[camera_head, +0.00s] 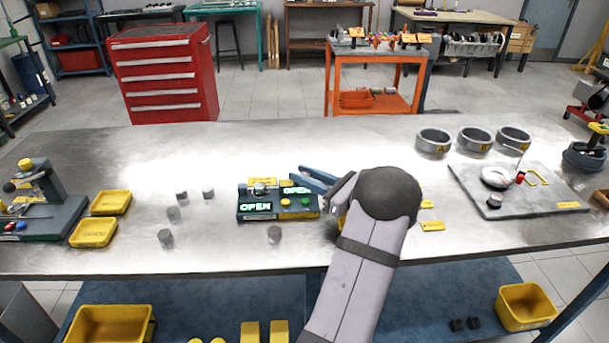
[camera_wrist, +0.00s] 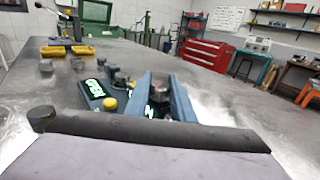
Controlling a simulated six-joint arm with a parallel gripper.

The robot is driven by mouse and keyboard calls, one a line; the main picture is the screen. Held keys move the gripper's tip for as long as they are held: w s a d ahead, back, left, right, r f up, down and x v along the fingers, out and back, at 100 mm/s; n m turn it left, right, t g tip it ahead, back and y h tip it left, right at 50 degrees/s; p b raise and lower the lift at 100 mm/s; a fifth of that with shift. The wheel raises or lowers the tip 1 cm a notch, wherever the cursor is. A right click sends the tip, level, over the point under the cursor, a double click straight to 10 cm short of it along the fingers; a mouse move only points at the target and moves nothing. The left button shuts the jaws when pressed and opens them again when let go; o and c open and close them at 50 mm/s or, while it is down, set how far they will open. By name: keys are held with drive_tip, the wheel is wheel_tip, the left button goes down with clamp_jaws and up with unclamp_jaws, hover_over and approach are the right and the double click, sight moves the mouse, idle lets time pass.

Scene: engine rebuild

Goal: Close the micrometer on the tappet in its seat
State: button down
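In the wrist view, the station (camera_wrist: 97,92) lies ahead, and a dark round part (camera_wrist: 160,97) shows between the spread fingers; contact cannot be told.
Several loose grey tappets (camera_head: 166,238) stand on the bench left of and before the station. Two yellow trays (camera_head: 93,232) and a gauge stand (camera_head: 40,205) are at left. A grey plate (camera_head: 520,200) and three dark rings (camera_head: 433,141) are at right. The back-centre bench is clear.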

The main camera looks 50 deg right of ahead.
sight(305, 174)
drive_tip(key=shift+n+y, duration=0.5)
drive_tip(key=shift+y, duration=0.3)
drive_tip(key=shift+n+g+y+p, duration=0.35)
drive_tip(key=shift+n+g+y, duration=0.55)
drive_tip(key=shift+n+y, duration=1.05)
drive_tip(key=shift+g+y, duration=0.4)
drive_tip(key=shift+y, duration=0.65)
drive_tip(key=shift+n+g+y, duration=1.1)
drive_tip(key=shift+n+y, duration=0.25)
drive_tip(key=shift+y, duration=0.15)
drive_tip(key=shift+r, duration=0.1)
drive_tip(key=c, duration=1.5)
unclamp_jaws()
wheel_tip(305, 174, up, 10)
drive_tip(key=p, duration=0.7)
drive_tip(key=shift+p, duration=0.4)
